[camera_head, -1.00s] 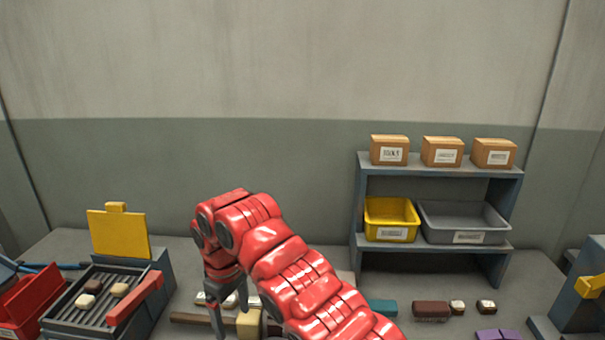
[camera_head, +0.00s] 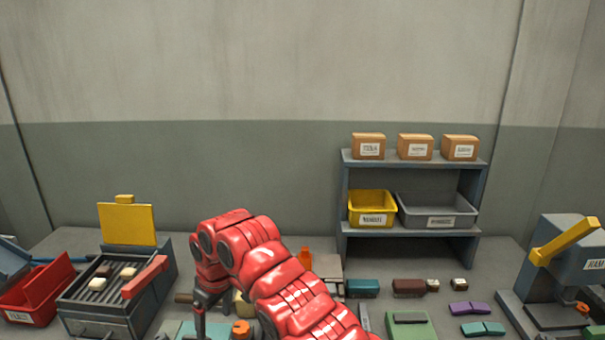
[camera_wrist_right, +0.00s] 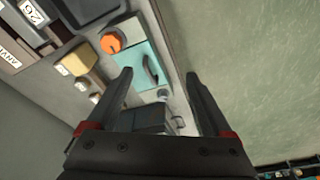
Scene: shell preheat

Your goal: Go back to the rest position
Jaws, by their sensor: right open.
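My red right arm (camera_head: 290,285) reaches in from the bottom of the head view and bends down over the bench. My right gripper (camera_wrist_right: 158,78) is open and empty in the right wrist view, its two dark fingers spread apart. Only part of that gripper shows in the head view, at the lower end of the arm. A teal case with a dark handle (camera_wrist_right: 150,68) and an orange knob (camera_wrist_right: 111,42) lie beyond the fingers. My left gripper is not in view.
A grill-like tray (camera_head: 105,295) with small blocks and a red bin (camera_head: 38,300) stand at left. A grey shelf (camera_head: 415,160) holds cartons, a yellow bin (camera_head: 371,208) and a grey bin (camera_head: 437,212). A press with a yellow lever (camera_head: 565,240) stands at right. Loose blocks lie between.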

